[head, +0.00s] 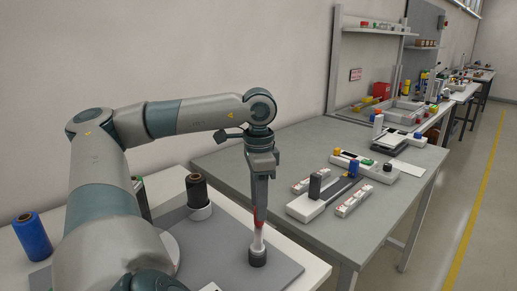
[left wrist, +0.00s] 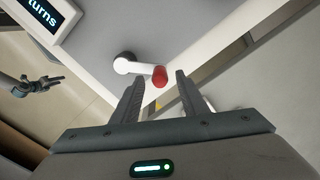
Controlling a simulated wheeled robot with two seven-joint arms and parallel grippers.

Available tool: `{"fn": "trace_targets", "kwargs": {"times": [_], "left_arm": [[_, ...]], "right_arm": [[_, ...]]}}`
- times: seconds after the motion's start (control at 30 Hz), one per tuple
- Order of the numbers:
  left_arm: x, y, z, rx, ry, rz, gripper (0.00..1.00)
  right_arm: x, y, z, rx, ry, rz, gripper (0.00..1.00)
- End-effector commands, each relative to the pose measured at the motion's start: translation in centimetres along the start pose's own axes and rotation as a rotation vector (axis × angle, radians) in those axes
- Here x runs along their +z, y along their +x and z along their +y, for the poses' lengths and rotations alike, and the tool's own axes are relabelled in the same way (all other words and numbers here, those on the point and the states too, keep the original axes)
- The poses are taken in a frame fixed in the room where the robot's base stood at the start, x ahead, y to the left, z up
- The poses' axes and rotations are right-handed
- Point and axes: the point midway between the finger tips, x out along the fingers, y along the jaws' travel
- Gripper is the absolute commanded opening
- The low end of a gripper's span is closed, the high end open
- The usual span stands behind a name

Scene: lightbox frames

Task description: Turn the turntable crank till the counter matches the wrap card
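The crank has a red knob (left wrist: 160,75) on a white arm (left wrist: 125,65) in the left wrist view. In the head view its white part (head: 258,238) stands over a dark round foot (head: 257,258) on a grey board. My left gripper (head: 260,215) points down at the knob. In the left wrist view its fingers (left wrist: 159,76) are apart, with the knob between the tips and gaps on both sides. The counter (left wrist: 42,16) shows the word "turns"; its number is out of view. A white disc (head: 172,250), perhaps the turntable, is partly behind my arm. My right gripper (left wrist: 42,84) is small at left. I cannot identify the wrap card.
A dark spool (head: 197,188) on a white core stands behind the crank, and a blue roll (head: 32,236) at far left. A grey table (head: 290,150) to the right holds white blocks, a dark-topped device (head: 314,190) and other parts. The floor at far right is clear.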

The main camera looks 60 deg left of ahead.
Motion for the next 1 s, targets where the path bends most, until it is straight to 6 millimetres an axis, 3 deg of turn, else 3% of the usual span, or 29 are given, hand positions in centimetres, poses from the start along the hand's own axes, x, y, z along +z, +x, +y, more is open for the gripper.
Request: {"fn": "trace_targets", "kwargs": {"times": [0.13, 0.4, 0.67, 1.0], "left_arm": [[-0.1, -2.6, 0.0, 0.0, 0.001, 0.004, 0.4], [-0.1, -6.9, 0.0, 0.001, 0.001, 0.004, 0.4], [-0.1, -9.8, 0.0, 0.001, 0.001, 0.004, 0.4], [0.0, -12.4, 0.0, -0.001, 0.0, 0.001, 0.4]], "right_arm": [[-0.1, 1.0, 0.2, 0.002, 0.001, 0.006, 0.4], [1.8, 3.5, 0.3, 0.001, 0.002, -0.002, 0.4], [2.8, 5.4, 0.1, -0.002, 0.0, 0.034, 0.4], [-0.3, 4.6, -2.0, -0.022, -0.013, 0.211, 0.4]]}}
